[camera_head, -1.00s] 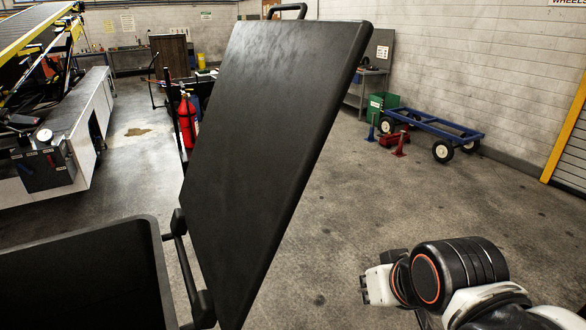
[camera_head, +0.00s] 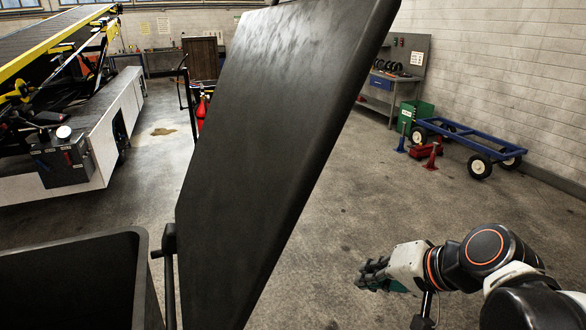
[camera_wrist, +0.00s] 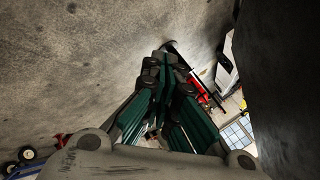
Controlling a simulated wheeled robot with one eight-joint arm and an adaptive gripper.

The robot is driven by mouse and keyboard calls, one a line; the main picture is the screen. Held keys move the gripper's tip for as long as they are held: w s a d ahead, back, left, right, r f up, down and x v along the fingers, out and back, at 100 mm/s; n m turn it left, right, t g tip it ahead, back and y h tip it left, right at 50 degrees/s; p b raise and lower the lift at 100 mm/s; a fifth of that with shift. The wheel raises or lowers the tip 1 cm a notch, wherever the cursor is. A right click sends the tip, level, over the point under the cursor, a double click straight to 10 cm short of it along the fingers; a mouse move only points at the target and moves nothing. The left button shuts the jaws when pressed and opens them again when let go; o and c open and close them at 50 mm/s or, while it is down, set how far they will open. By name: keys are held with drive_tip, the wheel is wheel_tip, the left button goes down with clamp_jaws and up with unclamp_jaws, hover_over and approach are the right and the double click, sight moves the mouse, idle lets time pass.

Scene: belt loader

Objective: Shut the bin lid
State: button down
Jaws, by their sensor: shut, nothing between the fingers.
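The bin lid (camera_head: 270,130) is a large black panel standing open, tilted to the right, with its top edge cut off by the picture. The black bin (camera_head: 140,280) is at the lower left, its rim partly in view. A hinge bar (camera_head: 169,270) shows between bin and lid. My gripper (camera_head: 366,276) is to the right of the lid and low, pointing left, with floor showing between them. In the wrist view the fingers of my gripper (camera_wrist: 165,62) are together and empty. A dark surface, apparently the lid (camera_wrist: 285,90), fills the right side there.
A blue cart (camera_head: 465,142) with red and blue stands beside it is at the back right, near a green box (camera_head: 416,114) and a workbench. A belt loader (camera_head: 60,130) stands at the left. A red extinguisher (camera_head: 201,108) shows behind the lid. Floor around my gripper is clear.

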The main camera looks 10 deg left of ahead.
drive_tip(key=w+a+r+m+y+p, duration=0.35)
drive_tip(key=w+a+r+y, duration=0.5)
drive_tip(key=w+y, duration=0.45)
drive_tip(key=a+r+y+b, duration=0.1)
drive_tip(key=a+r, duration=0.3)
drive_tip(key=a, duration=0.8)
drive_tip(key=shift+s+a+m+b, duration=0.35)
drive_tip(key=shift+r, duration=0.1)
